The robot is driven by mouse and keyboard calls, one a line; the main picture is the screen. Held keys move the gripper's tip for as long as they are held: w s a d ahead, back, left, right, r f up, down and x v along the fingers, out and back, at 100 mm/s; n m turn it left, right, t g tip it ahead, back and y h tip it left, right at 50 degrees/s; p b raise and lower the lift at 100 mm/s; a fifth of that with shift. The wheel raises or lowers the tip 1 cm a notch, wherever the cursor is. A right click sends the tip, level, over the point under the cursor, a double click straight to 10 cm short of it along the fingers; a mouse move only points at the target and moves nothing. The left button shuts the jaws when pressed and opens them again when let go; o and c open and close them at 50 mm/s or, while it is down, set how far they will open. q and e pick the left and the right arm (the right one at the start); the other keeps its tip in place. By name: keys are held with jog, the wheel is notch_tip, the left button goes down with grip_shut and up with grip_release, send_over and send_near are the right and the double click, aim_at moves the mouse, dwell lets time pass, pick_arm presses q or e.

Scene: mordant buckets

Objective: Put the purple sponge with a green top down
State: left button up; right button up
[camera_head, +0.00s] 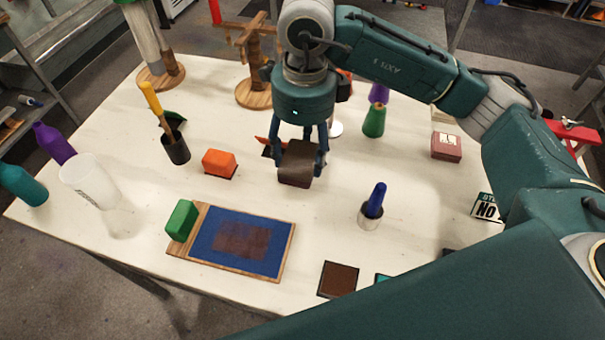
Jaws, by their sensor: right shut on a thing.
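My right gripper (298,160) hangs over the middle of the table, pointing down. Its fingers are shut on a block (296,176) with a dark brown top and a dull maroon side. I see no clear green on this block, so I cannot tell from its colours that it is the purple sponge with a green top. The fingers hide part of its sides. Whether its underside touches the table is unclear. My left gripper is not in view.
A blue-topped board (289,259) with a green block (181,220) lies in front. Bare tabletop shows between the board and the blue item.

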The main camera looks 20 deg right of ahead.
aim_at(302, 154)
notch_tip(302, 154, down, 4)
jog(key=shift+f+p, duration=0.15)
jog(key=shift+p, duration=0.15)
jog(key=shift+f, duration=0.55)
notch_tip(302, 154, down, 3)
jog(key=shift+d+f+p, duration=0.1)
jog(key=shift+f+p, duration=0.05)
jog(key=shift+p, duration=0.4)
jog(key=shift+f, duration=0.3)
jog(key=o, duration=1)
jog(key=shift+r, duration=0.3)
jog(key=shift+w+r, duration=0.1)
jog(key=shift+r, duration=0.1)
notch_tip(302, 154, up, 11)
jog(key=b, duration=0.3)
jog(key=shift+d+f, duration=0.1)
jog(key=shift+f, duration=0.1)
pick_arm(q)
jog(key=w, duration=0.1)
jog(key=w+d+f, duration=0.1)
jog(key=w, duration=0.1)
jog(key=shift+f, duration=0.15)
pick_arm(e)
jog(key=shift+r, duration=0.45)
